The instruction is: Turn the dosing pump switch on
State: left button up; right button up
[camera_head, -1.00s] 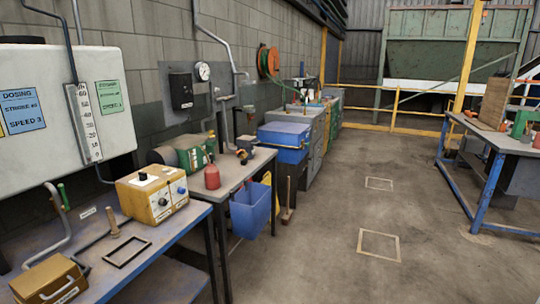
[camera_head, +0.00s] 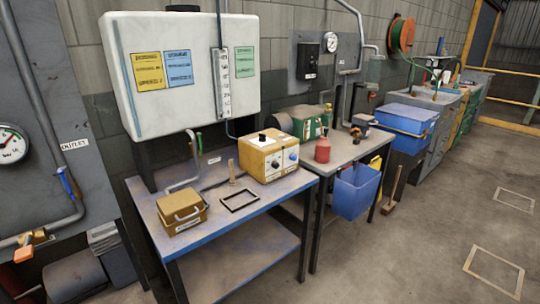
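A yellow dosing pump box (camera_head: 268,157) stands on the blue-edged bench (camera_head: 262,204). Its top carries a black knob (camera_head: 262,137), and its front face has a dark knob and a blue knob (camera_head: 293,156). Which of these is the switch, and its position, is too small to tell. Neither of my grippers is in the view.
A white tank (camera_head: 185,75) with coloured cards stands behind the bench. On the bench are a yellow-brown case (camera_head: 182,212), a black frame (camera_head: 239,199) and a wooden-handled tool (camera_head: 232,172). A second table (camera_head: 345,150) holds a red bottle (camera_head: 322,150). Floor at right (camera_head: 430,220) is clear.

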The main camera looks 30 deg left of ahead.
aim_at(262, 137)
jog(key=k, duration=0.55)
jog(key=u, duration=0.4)
jog(key=i, duration=1.45)
jog(key=z, duration=0.6)
